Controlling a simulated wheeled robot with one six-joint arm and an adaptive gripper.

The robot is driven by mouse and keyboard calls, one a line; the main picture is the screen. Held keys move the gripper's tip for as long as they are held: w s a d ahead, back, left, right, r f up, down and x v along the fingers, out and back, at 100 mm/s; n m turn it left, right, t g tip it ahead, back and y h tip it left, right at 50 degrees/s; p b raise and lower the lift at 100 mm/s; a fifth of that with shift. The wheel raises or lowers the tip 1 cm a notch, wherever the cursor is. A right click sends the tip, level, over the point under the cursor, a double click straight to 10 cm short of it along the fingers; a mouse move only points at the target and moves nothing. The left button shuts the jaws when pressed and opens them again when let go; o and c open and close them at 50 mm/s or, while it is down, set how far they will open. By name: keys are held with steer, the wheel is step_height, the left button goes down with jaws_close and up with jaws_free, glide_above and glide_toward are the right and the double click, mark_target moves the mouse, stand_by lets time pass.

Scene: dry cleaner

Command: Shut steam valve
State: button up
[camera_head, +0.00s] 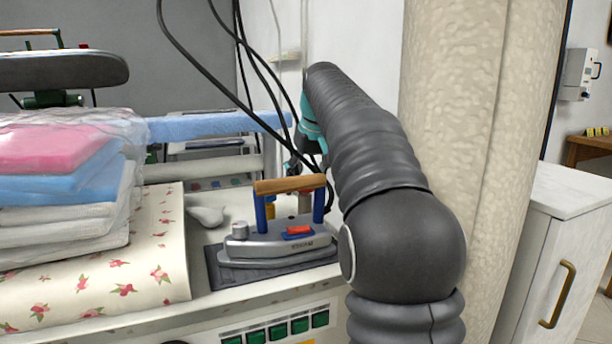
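I cannot make out a steam valve for certain in this view. My arm reaches from the lower right up toward the back wall. My gripper (300,164) is at the arm's far end, behind the iron's handle and partly hidden by the arm and dark hoses. Its fingers are too small and covered to tell whether they are open or shut. A steam iron (280,243) with a wooden handle, blue posts and a red button stands on a dark pad (214,270), nearer than my gripper.
Wrapped folded laundry (62,190) and floral cloth (160,235) fill the left of the table. Black hoses (215,68) hang at the back. A blue padded board (205,127) lies behind. A thick beige column (475,110) and a white cabinet (530,275) stand at right.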

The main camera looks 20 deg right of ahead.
steer(key=shift+f, duration=0.15)
steer(key=c, duration=1.1)
steer(key=shift+c, duration=0.2)
steer(key=shift+n, duration=0.3)
steer(key=n+y, duration=0.1)
steer(key=n, duration=0.3)
steer(key=n+y, duration=0.1)
steer(key=n, duration=0.1)
steer(key=shift+w+d+g+y, duration=0.2)
steer(key=shift+d+g+y, duration=0.1)
steer(key=shift+g, duration=0.1)
steer(key=n+g, duration=0.1)
steer(key=n, duration=0.2)
steer(key=n+g+y, duration=0.1)
steer(key=n, duration=0.2)
steer(key=shift+w+d+n+y, duration=0.1)
steer(key=shift+w+n+y, duration=0.05)
steer(key=shift+n+y, duration=0.15)
